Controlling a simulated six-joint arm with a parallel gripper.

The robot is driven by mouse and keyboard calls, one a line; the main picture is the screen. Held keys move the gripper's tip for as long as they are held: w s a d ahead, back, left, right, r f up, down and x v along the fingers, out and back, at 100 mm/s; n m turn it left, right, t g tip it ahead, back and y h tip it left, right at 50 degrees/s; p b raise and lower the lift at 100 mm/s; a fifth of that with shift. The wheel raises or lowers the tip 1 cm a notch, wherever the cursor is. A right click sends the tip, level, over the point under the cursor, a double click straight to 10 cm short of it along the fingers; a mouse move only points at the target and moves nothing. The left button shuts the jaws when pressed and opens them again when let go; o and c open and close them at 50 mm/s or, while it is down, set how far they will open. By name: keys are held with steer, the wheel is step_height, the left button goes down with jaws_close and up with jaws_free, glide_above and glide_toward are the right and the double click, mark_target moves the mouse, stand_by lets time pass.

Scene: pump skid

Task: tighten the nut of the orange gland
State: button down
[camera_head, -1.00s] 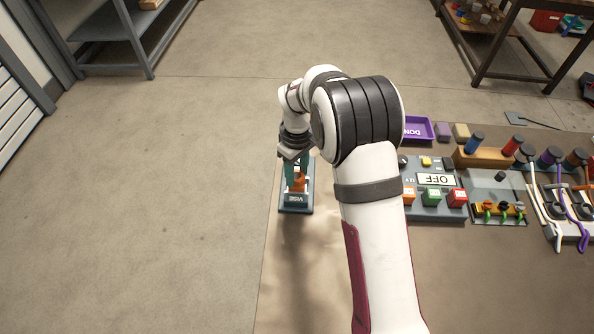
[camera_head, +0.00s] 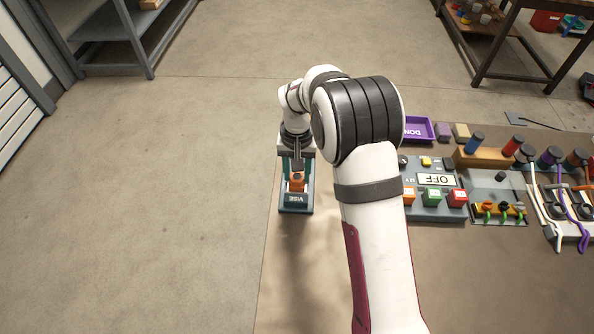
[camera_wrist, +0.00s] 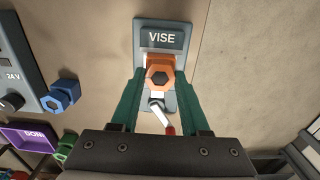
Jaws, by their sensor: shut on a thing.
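The orange gland (camera_head: 297,184) stands in the vise (camera_head: 296,207). In the wrist view the orange gland (camera_wrist: 160,62) shows a hex nut (camera_wrist: 160,79) with a dark round opening, facing the camera. The vise plate (camera_wrist: 161,38) lies behind it. My gripper (camera_wrist: 160,80) has teal fingers on the left and right of the nut and is shut on it. In the head view my gripper (camera_head: 298,172) points down over the vise, and its wrist hides part of the gland. The exact contact faces are hard to make out.
A grey lever with a red tip (camera_wrist: 164,118) sits just below the nut in the wrist view. A blue gland (camera_wrist: 62,95) and a purple tray (camera_wrist: 28,137) are to the left. In the head view a control box (camera_head: 436,185) stands right of my arm. The floor left is clear.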

mark_target(297, 175)
steer(key=shift+m, duration=0.8)
steer(key=shift+c, duration=1.9)
jaws_free()
steer(key=shift+r, duration=0.1)
step_height(297, 175, up, 16)
